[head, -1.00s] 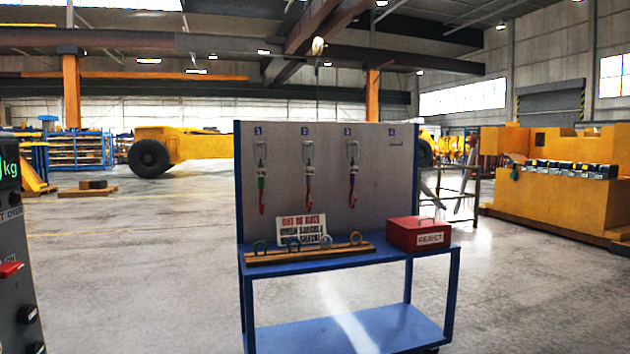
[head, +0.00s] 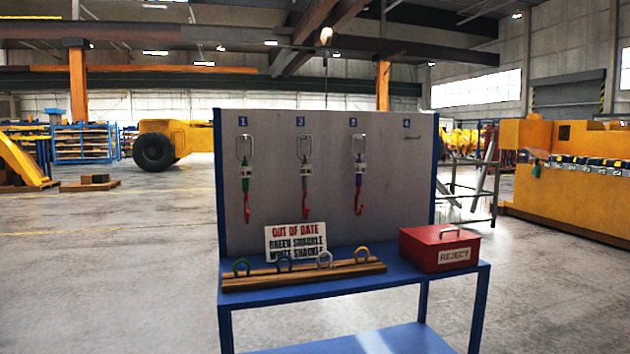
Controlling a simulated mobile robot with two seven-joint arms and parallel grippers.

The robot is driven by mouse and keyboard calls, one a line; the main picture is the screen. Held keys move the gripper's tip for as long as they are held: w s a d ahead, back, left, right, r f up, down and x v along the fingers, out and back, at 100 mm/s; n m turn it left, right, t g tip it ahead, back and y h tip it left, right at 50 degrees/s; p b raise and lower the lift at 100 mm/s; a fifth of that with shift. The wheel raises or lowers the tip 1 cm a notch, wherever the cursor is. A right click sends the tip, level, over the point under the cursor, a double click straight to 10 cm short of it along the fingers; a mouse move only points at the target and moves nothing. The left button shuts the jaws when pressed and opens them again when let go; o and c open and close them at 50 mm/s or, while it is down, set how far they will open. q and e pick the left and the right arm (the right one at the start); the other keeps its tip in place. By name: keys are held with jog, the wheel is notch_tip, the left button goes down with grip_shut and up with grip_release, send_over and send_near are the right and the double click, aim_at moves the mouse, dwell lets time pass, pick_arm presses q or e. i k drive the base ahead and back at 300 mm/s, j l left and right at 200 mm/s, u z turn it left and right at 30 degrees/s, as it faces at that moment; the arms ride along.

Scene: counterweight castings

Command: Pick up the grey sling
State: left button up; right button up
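The grey sling (head: 305,184) hangs under number 2 on the grey back board (head: 270,140) of a blue stand. It has a metal link at the top, a white tag and a reddish hook at the bottom. A green sling (head: 245,185) with a red hook hangs to its left under number 1. A purple sling (head: 359,184) with a red hook hangs to its right under number 3. The place under number 4 holds no sling. Neither of my grippers shows in the head view.
On the blue shelf (head: 300,298) stand a wooden rack (head: 305,276) with several coloured shackles, an "OUT OF DATE" sign (head: 296,241) and a red REJECT box (head: 439,249). The floor left of the stand is clear. A metal frame (head: 484,180) stands behind it at right.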

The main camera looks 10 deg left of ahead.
aim_at(304, 169)
jog(key=i+z, duration=0.1)
jog(key=i, duration=1.05)
jog(key=l, duration=0.05)
